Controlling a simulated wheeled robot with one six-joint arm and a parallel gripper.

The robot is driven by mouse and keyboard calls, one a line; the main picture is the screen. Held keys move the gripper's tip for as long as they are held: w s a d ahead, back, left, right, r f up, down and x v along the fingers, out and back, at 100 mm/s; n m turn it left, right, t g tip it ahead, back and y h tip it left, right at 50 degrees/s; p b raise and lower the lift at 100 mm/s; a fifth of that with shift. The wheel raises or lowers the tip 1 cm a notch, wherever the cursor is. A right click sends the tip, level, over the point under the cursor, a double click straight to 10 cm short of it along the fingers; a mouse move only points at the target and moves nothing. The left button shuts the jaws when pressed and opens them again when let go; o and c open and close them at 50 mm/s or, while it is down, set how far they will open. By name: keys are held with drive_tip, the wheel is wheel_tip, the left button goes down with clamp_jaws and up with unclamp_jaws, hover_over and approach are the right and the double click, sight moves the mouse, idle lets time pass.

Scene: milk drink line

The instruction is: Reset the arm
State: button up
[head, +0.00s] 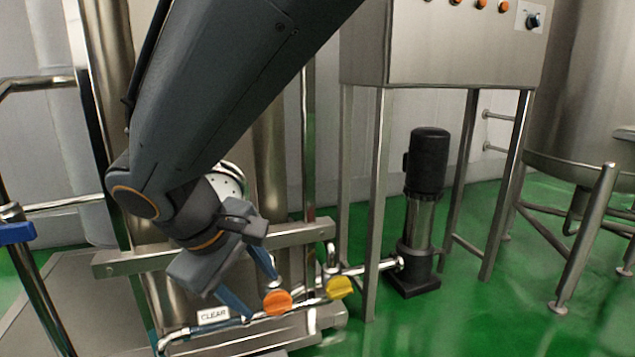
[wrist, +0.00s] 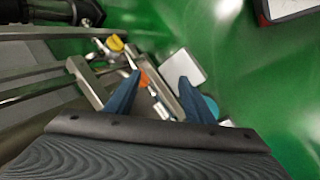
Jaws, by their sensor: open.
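My gripper (head: 248,284) hangs at the end of my dark grey arm, just above the pipework in the head view. Its two blue fingers are apart, with nothing seen held between them. In the wrist view the open gripper (wrist: 160,95) points down over the pipes. An orange knob (head: 277,301) on the pipe is close beside the fingertips; it also shows in the wrist view (wrist: 144,79), next to the left finger. A yellow knob (head: 340,287) is further right on the pipe and shows in the wrist view (wrist: 116,43).
A white label reading CLEAR (head: 213,315) sits by the pipe. A metal rail (head: 285,237) runs behind my gripper. A black pump (head: 427,165) stands under a steel cabinet (head: 465,45). A steel tank (head: 585,90) is at right. Green floor between them is open.

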drive_tip(key=s+d+m+g+y+p, duration=0.1)
drive_tip(key=s+d+m+g+y, duration=0.15)
drive_tip(key=s+d, duration=0.4)
drive_tip(key=s+d+m+g+y+p, duration=0.1)
drive_tip(key=s+d+m+g+y, duration=0.15)
drive_tip(key=s, duration=0.65)
drive_tip(key=d+r+m+h+p, duration=0.1)
drive_tip(key=d+r+m+p, duration=0.2)
drive_tip(key=d+r+p, duration=0.7)
drive_tip(key=d+r+m+h+p, duration=0.1)
drive_tip(key=d+r+m+p, duration=0.3)
drive_tip(key=d+r+p, duration=0.6)
wheel_tip(320, 180, up, 8)
drive_tip(key=p, duration=1.7)
drive_tip(key=shift+w+d, duration=0.15)
drive_tip(key=shift+d, duration=0.25)
drive_tip(key=shift+c, duration=0.3)
